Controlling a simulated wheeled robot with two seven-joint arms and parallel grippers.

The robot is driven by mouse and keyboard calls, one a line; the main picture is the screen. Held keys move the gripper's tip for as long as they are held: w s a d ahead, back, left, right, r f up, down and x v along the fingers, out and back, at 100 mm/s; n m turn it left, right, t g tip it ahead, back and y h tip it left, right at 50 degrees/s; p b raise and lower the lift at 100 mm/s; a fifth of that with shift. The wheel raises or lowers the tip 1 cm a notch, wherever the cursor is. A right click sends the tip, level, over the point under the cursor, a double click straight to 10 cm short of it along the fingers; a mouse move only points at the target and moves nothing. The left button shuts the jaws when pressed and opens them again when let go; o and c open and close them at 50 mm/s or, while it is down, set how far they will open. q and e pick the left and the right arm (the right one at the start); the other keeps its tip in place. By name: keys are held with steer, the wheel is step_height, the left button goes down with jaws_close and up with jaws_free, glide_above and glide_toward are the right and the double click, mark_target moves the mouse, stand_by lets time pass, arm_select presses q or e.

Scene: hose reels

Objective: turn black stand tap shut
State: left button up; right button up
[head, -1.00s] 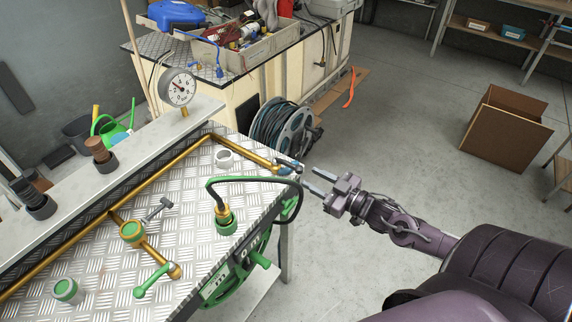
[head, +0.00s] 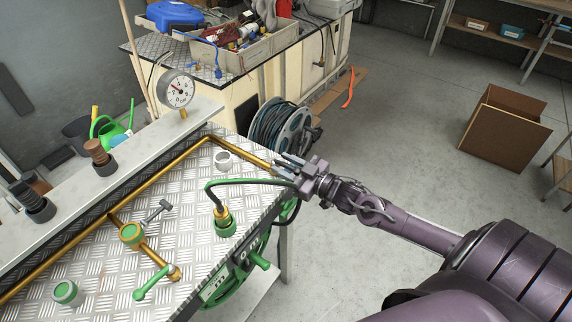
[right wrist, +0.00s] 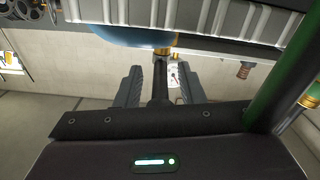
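The black tap handle (right wrist: 160,82) shows in the right wrist view as a dark bar hanging between my fingers, with a brass fitting (right wrist: 162,53) behind it. In the head view it sits at the far right end of the brass pipe (head: 243,157) and is mostly hidden by my gripper. My right gripper (head: 284,166) is open there, at the bench's right edge; it also shows in the right wrist view (right wrist: 160,88). Its two fingers stand on either side of the handle, with a gap on both sides. My left gripper is not in view.
A green hose reel (head: 243,270) with a black hose hangs on the bench's near right edge. A pressure gauge (head: 177,89) stands behind.

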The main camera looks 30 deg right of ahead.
jaws_close()
stand_by(0.4)
